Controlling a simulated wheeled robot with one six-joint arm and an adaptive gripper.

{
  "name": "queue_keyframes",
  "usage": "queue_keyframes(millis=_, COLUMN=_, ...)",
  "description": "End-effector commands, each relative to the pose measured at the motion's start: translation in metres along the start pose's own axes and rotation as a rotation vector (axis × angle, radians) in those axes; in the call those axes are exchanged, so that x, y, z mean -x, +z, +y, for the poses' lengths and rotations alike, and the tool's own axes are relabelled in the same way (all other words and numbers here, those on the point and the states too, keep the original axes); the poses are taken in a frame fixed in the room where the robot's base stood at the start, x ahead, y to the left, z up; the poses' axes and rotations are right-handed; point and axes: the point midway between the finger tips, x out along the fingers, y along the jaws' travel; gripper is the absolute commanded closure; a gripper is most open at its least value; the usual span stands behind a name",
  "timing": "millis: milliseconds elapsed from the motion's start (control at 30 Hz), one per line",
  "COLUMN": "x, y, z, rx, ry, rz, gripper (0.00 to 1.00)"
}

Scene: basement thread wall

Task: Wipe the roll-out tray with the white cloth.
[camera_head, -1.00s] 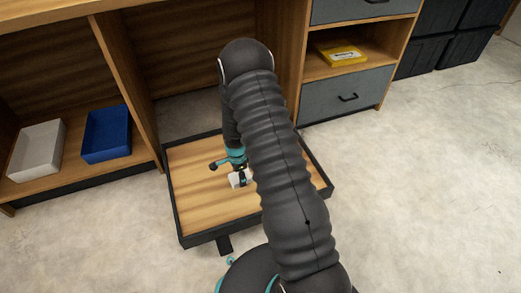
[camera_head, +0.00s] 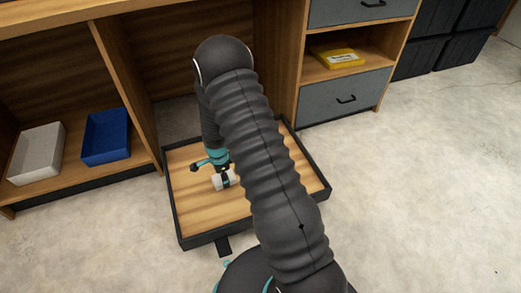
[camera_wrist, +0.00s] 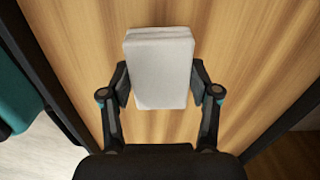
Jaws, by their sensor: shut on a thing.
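The white cloth (camera_wrist: 160,68) is a folded pad held between the two fingers of my gripper (camera_wrist: 161,84) in the wrist view. My gripper is shut on it. In the head view, the cloth (camera_head: 222,182) shows at my gripper (camera_head: 224,178), low over the wooden floor of the roll-out tray (camera_head: 206,217). I cannot tell for sure whether the cloth touches the wood. The tray has a dark raised rim and is pulled out from the cabinet. My arm hides much of its middle and right part.
A white bin (camera_head: 37,153) and a blue bin (camera_head: 106,136) sit on the low shelf at left. A yellow box (camera_head: 337,56) lies in the cubby above a grey drawer (camera_head: 345,94). Black crates (camera_head: 425,54) stand at the back right. Concrete floor (camera_head: 420,190) is clear at right.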

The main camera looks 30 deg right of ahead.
Motion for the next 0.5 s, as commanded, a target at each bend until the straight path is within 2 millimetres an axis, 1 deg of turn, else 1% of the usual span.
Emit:
queue_keyframes(millis=33, x=0.008, y=0.000, z=0.000, rx=0.000, ry=-0.001, rz=0.000, gripper=0.66)
queue_keyframes(millis=300, x=0.032, y=-0.001, z=0.000, rx=-0.002, ry=-0.001, rz=0.000, gripper=0.66)
queue_keyframes(millis=500, x=0.042, y=-0.002, z=0.000, rx=-0.003, ry=0.000, rz=0.000, gripper=0.66)
